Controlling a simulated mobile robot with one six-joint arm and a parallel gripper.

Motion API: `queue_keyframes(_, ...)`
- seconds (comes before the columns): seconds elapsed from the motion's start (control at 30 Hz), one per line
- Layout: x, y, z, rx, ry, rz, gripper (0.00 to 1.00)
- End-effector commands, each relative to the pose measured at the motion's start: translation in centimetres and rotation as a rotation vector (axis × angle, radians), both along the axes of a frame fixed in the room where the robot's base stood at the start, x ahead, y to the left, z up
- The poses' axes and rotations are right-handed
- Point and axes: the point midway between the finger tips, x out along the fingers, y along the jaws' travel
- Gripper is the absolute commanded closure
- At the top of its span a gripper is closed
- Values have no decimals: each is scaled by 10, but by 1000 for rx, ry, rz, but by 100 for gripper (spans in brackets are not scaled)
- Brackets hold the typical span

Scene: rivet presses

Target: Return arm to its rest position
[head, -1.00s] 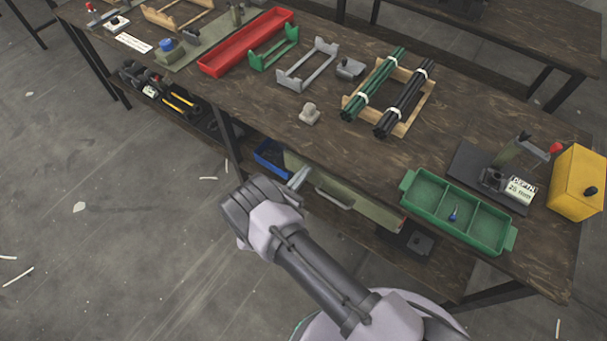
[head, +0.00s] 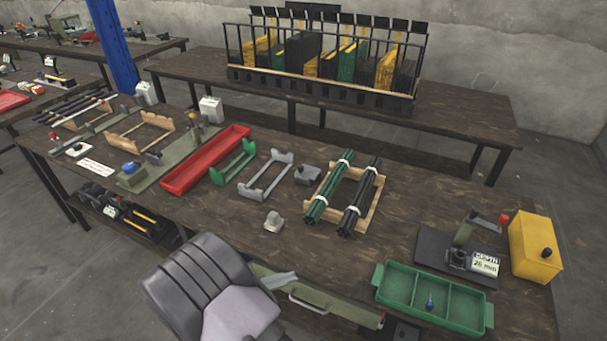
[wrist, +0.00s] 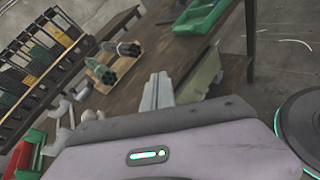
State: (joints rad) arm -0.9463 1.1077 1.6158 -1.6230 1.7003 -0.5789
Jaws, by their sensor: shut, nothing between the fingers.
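My gripper shows in the wrist view (wrist: 158,92), its two grey fingers pressed together with nothing between them. In the head view, my arm's dark grey wrist and pale housing rise at the bottom, left of centre, in front of the bench's near edge. The fingertip (head: 284,279) pokes out to the right of the wrist, beside the olive drawer. The gripper is apart from the items on the bench top.
The wooden bench (head: 400,220) holds green and black rod bundles (head: 328,187), a green three-part tray (head: 386,289), a small press (head: 462,240), a yellow box (head: 534,247) and a red tray (head: 205,160). An olive drawer (head: 330,300) sticks out below. A rack (head: 330,85) stands behind.

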Motion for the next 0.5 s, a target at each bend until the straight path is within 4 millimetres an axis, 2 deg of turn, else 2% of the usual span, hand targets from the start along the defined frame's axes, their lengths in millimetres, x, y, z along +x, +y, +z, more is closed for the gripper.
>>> queue_keyframes(0.03,2,-31,40,132,-20,-154,100)
queue_keyframes(0.13,-21,-89,103,423,-80,-479,100)
queue_keyframes(0.2,-47,-122,140,640,-151,-701,100)
queue_keyframes(0.33,-105,-157,194,1060,-338,-1081,100)
queue_keyframes(0.4,-133,-164,216,1287,-463,-1259,100)
queue_keyframes(0.5,-161,-165,239,1574,-638,-1448,100)
